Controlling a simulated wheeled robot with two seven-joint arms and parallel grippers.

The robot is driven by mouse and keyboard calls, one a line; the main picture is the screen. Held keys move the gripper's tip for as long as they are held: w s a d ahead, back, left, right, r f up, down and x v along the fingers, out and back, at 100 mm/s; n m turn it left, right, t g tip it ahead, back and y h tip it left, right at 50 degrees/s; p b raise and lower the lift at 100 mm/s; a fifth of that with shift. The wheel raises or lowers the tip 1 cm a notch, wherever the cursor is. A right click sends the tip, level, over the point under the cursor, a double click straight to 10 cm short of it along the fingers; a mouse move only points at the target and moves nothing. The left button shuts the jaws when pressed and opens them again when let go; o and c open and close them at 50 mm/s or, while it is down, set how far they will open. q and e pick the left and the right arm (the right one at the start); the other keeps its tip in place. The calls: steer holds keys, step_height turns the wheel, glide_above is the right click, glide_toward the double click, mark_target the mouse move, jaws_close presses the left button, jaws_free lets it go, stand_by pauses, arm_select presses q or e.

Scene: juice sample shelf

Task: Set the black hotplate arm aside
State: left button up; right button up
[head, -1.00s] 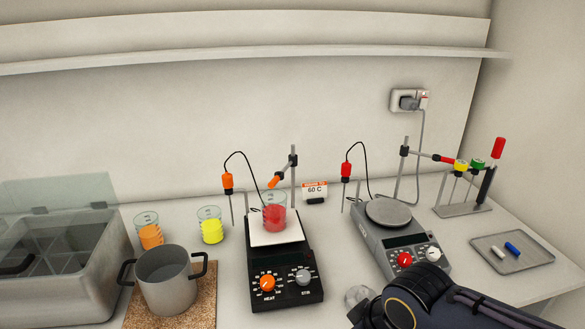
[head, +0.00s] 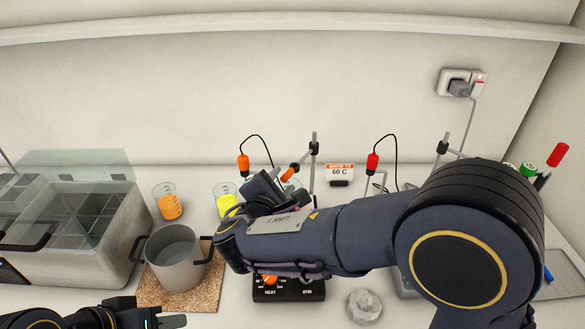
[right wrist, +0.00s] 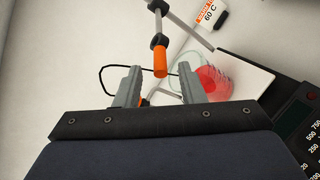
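The black hotplate (head: 288,292) is mostly hidden behind my right arm, with its front panel showing. Its stand rod (head: 314,150) carries the arm with an orange end (head: 288,174); this orange end (right wrist: 160,62) also shows in the right wrist view. My right gripper (right wrist: 160,80) is open, fingers on either side of the line of the orange end, with clear gaps. In the head view my right gripper (head: 265,186) is above the hotplate. My left gripper (head: 172,321) is low at the left, partly out of frame; its opening is unclear.
A beaker of red liquid (right wrist: 212,84) stands on the black hotplate beside the fingers. Orange (head: 170,207) and yellow (head: 227,204) beakers and a grey pot (head: 176,262) stand to the left. An orange probe (head: 243,163) and its cable are close behind my right gripper.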

mark_target(288, 174)
steer(key=p+x, duration=0.1)
steer(key=x, duration=0.4)
steer(key=shift+w, duration=0.15)
jaws_close()
